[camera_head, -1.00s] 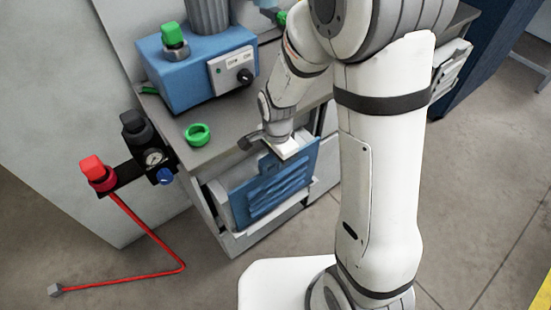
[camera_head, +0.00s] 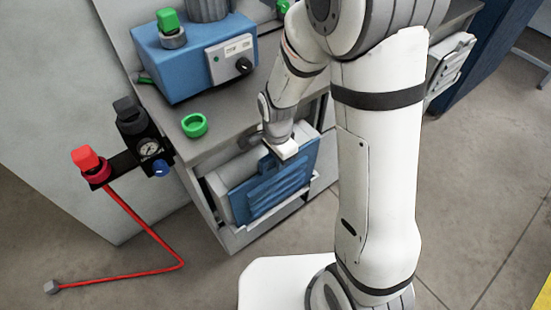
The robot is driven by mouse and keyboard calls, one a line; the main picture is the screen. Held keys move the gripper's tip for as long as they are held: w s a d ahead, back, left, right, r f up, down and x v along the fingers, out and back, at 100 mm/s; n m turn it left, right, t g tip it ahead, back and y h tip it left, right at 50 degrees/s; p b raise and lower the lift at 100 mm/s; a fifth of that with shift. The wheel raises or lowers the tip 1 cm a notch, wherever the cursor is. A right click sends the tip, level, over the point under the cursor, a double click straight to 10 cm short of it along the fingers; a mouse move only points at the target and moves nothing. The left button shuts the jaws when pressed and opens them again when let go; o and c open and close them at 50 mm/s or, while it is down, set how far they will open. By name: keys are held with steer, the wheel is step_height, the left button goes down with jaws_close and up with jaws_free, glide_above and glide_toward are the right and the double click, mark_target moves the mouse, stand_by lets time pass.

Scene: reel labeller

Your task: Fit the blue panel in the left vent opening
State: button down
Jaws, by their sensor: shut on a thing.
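The blue panel (camera_head: 270,190) with louvred slots is in front of the left vent opening (camera_head: 215,192) in the grey cabinet. The panel is tilted in the picture and covers most of the opening. A pale part shows past its left edge. I cannot tell whether the panel touches the frame. My gripper (camera_head: 270,157) is at the panel's upper edge and shut on it; the fingertips are mostly hidden behind the wrist and the panel.
On the worktop stand a blue box (camera_head: 185,65) with a knob and a green ring (camera_head: 194,125). A gauge unit (camera_head: 147,150) and a red pipe (camera_head: 150,232) are at the left. Another vent (camera_head: 447,75) is at the right, past my arm.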

steer(key=shift+f, duration=0.35)
steer(key=c, duration=1.2)
jaws_free()
steer(key=shift+r+p, duration=0.45)
steer(key=shift+r, duration=3.5)
steer(key=shift+d+r, duration=0.15)
steer(key=shift+r, duration=0.2)
steer(key=s+d+r+n+t+p, duration=0.1)
steer(key=s+d+r+n+p, duration=0.3)
steer(key=r, duration=0.6)
steer(key=s+d+r+n+t+p, duration=0.1)
steer(key=s+d+r+n+p, duration=0.3)
steer(key=s+d+r+n, duration=0.3)
step_height(320, 180, up, 3)
steer(key=shift+s+d+r+t, duration=0.2)
steer(key=shift+s+d+t, duration=0.15)
steer(key=shift+s, duration=0.15)
